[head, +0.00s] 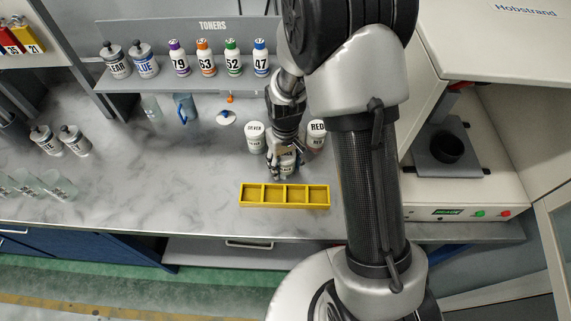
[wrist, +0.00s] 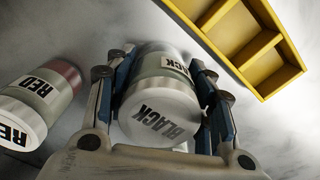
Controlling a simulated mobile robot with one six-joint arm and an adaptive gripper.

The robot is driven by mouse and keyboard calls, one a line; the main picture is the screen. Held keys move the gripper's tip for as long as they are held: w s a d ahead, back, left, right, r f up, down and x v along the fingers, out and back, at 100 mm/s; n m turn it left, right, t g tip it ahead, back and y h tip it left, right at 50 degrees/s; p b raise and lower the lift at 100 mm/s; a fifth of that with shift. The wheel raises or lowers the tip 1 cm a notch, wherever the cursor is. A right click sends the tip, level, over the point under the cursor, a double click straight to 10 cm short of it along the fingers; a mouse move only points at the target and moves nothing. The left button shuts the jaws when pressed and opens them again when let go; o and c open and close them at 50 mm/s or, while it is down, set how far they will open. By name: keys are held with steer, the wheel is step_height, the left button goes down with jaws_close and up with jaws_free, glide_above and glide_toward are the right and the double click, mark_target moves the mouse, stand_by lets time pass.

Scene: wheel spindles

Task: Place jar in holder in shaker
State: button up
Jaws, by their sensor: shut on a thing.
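My gripper (head: 285,167) is low over the counter, just behind the yellow tray. In the wrist view my gripper (wrist: 165,95) is shut on a jar labelled BLACK (wrist: 158,108), with a finger on each side of it. In the head view the jar (head: 288,163) is mostly hidden by the gripper. The shaker (head: 466,199) is the white machine at the right, with an open front. Inside it is a dark round holder (head: 445,147) on a grey plate. The holder looks empty. I cannot tell whether the held jar touches the counter.
A RED jar (head: 316,131) and a SILVER jar (head: 255,136) stand near my gripper; the RED jar also shows in the wrist view (wrist: 38,103). The yellow tray (head: 285,204) has empty compartments. Toner bottles (head: 205,58) line the shelf behind. The counter front left of the tray is clear.

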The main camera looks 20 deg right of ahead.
steer(key=shift+r, duration=0.15)
steer(key=shift+f, duration=0.25)
steer(key=o, duration=1.2)
